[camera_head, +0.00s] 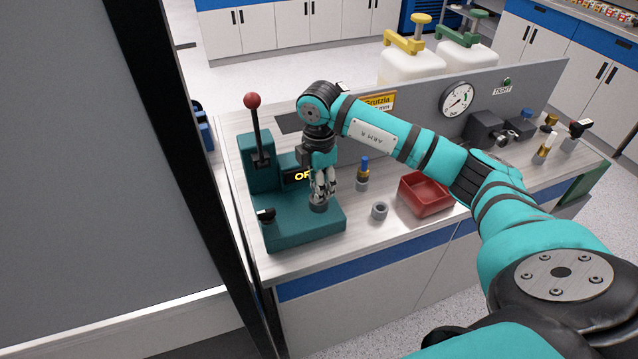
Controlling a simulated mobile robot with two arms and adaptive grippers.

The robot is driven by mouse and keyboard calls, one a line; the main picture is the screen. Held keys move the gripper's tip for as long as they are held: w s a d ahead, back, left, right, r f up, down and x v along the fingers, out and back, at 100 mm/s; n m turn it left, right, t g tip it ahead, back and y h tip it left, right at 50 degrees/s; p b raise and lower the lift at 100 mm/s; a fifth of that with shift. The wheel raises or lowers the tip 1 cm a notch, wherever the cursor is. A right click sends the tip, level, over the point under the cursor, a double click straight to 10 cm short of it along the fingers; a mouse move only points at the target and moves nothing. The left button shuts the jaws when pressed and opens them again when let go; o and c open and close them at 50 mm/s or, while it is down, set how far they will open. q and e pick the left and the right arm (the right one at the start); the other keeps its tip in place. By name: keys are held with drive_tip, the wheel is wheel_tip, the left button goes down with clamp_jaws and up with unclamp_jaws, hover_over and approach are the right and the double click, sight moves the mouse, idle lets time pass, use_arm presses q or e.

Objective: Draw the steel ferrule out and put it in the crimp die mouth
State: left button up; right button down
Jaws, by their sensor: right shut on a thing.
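My right gripper (320,188) points down over the green crimp press (300,232). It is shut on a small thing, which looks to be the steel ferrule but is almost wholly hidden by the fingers. The fingertips are right at the dark round die mouth (319,205) on the press base. I cannot tell how deep the ferrule sits in the die. A short grey hollow cylinder (380,211) stands on the bench right of the press. My left gripper is not in view.
The press has an upright red-knobbed lever (254,120). A blue-topped brass fitting (363,172) stands behind the grey cylinder. A red tray (426,194) is on the right, below my right arm. A grey panel with a gauge (457,99) runs along the bench's back.

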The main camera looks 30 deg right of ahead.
drive_tip(key=shift+f, duration=0.35)
drive_tip(key=c, duration=0.9)
unclamp_jaws()
drive_tip(key=shift+c, duration=0.2)
wheel_tip(320, 180, up, 12)
drive_tip(key=shift+r, duration=0.1)
